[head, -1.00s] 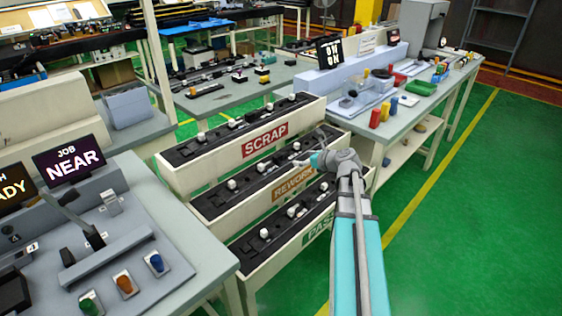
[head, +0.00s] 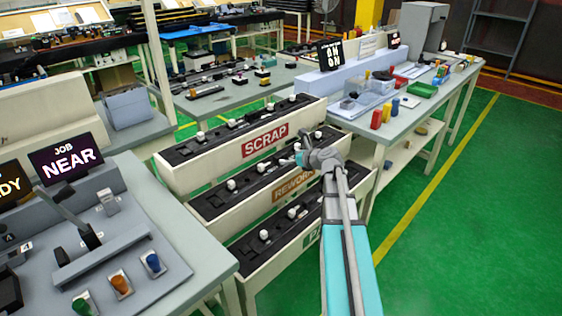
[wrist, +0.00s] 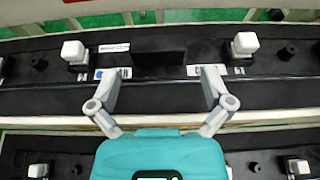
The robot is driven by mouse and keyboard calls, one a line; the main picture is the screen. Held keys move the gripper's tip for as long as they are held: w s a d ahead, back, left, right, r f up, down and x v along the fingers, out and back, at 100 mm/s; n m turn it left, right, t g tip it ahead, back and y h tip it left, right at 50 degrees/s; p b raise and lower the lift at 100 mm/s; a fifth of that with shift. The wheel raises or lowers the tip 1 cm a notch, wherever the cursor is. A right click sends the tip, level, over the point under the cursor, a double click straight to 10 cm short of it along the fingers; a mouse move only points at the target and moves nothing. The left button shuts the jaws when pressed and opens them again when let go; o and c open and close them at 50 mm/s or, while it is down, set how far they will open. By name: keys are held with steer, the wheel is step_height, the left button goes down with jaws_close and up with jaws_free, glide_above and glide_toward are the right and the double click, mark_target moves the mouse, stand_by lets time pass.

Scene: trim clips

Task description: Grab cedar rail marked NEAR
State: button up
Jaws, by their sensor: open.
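No rail with a readable NEAR mark or a clear cedar colour shows. The word NEAR appears on the JOB screen (head: 66,158) at the left of the head view. My gripper (wrist: 160,76) is open and empty, fingers apart over a long black-lined tray. Between and beyond the fingertips lies a dark block (wrist: 158,58), with small pale labels on either side, too small to read. A white knob (wrist: 74,50) stands to its left and another (wrist: 245,43) to its right. In the head view my gripper (head: 300,153) is over the stepped trays at their right part.
The stepped trays are marked SCRAP (head: 265,140) at the top and REWORK (head: 293,184) below; a lower tray's sign is mostly hidden by my arm. A grey bench (head: 205,268) stands left, another (head: 400,126) right. Green floor is open at the right.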

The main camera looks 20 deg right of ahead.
mark_target(280, 154)
steer(key=shift+b+x, duration=0.9)
steer(key=shift+x, duration=1.7)
steer(key=shift+a, duration=0.1)
steer(key=c, duration=1.1)
steer(key=shift+o, duration=0.2)
steer(key=shift+r, duration=0.1)
step_height(280, 154, up, 3)
steer(key=p, duration=0.2)
steer(key=shift+f+p, duration=0.25)
steer(key=shift+p, duration=0.1)
steer(key=s+a+r+p, duration=0.3)
steer(key=s+r+p, duration=0.7)
steer(key=s, duration=0.4)
steer(key=shift+r, duration=0.15)
steer(key=shift+w, duration=0.1)
